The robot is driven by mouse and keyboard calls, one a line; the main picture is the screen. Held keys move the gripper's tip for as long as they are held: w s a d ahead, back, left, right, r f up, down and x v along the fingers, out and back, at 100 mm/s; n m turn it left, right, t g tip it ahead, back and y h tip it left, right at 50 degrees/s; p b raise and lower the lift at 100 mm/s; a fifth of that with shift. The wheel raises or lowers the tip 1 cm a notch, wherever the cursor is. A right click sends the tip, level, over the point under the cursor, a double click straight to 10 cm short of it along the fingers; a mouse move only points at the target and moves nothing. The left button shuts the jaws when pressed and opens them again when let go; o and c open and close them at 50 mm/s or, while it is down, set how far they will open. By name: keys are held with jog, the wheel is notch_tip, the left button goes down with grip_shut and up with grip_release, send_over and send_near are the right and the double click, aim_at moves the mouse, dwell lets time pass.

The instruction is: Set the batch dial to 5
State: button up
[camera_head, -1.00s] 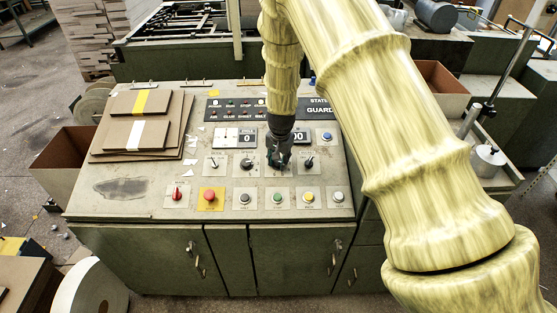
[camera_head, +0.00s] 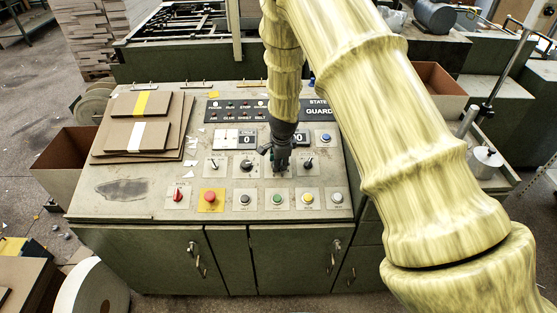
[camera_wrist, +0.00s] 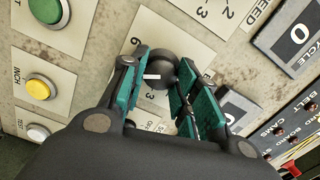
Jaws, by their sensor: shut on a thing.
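The dial (camera_wrist: 162,70) is a dark round knob with a white pointer mark, on a pale plate with printed numbers, some hidden by my fingers. In the wrist view the white mark lies toward the left finger; I cannot read which number it points at. My gripper (camera_wrist: 166,84) has teal-padded fingers, one on each side of the knob, shut on it. In the head view my gripper (camera_head: 281,160) points down onto the middle of the sloping panel and hides the knob there.
Other knobs (camera_head: 246,164) (camera_head: 309,164) flank the dial closely. A row of buttons lies below, with a red mushroom button (camera_head: 211,196) at left and a green button (camera_head: 277,199). Displays (camera_head: 247,140) sit above. Cardboard sheets (camera_head: 128,137) lie on the panel's left.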

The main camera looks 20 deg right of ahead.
jog(key=shift+m, duration=0.6)
jog(key=o, duration=1)
jog(key=shift+a, duration=0.1)
jog(key=shift+r, duration=0.1)
jog(key=v, duration=1.1)
jog(key=shift+s+r, duration=0.15)
jog(key=shift+r, duration=0.2)
